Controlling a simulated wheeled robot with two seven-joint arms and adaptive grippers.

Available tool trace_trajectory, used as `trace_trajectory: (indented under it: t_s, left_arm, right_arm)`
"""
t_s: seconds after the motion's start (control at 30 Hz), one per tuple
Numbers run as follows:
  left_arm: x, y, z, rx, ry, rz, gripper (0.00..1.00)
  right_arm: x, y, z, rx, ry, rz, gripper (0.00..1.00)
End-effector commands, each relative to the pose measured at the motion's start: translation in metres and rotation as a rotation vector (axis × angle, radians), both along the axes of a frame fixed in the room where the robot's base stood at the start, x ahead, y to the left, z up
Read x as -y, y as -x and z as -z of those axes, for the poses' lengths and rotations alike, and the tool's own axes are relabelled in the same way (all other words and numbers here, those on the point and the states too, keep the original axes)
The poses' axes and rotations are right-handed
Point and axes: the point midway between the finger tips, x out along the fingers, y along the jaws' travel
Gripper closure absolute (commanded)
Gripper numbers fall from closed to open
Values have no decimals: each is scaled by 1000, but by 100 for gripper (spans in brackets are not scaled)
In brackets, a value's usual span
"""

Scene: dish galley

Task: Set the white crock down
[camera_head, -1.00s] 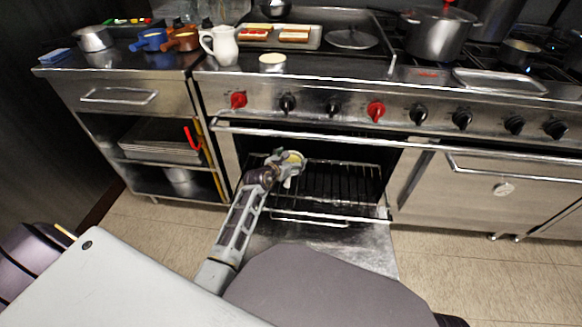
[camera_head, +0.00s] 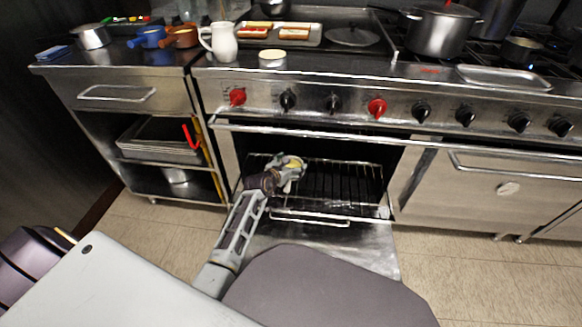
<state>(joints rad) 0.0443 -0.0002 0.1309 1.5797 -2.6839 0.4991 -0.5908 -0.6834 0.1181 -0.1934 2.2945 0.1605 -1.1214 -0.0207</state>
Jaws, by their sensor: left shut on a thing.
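The white crock (camera_head: 294,163), small and round with a pale yellow top, is partly hidden by my left gripper (camera_head: 286,174). The gripper is shut on it, at the left side of the open oven (camera_head: 310,190). The crock is at or just above the wire rack (camera_head: 345,186); I cannot tell whether it touches. A similar white crock with a pale yellow top (camera_head: 272,58) stands on the steel top above the oven. My right gripper is not in view.
The oven door (camera_head: 345,250) hangs open below the rack. Oven walls and the front rail (camera_head: 330,132) close in around my left gripper. The rack's middle and right are clear. A white jug (camera_head: 220,42) and a tray of food (camera_head: 320,36) stand above.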

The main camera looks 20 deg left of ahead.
Motion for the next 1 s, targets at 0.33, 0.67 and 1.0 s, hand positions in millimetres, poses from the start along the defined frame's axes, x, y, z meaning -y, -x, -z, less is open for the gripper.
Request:
trace_trajectory:
  t_s: [0.33,0.67,1.0]
  left_arm:
    - [0,-1,-1,4,-1,0,53]
    - [0,0,2,0,-1,0,0]
    - [0,0,2,1,0,0,0]
  right_arm:
    - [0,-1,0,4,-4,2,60]
    - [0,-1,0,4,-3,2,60]
    - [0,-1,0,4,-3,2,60]
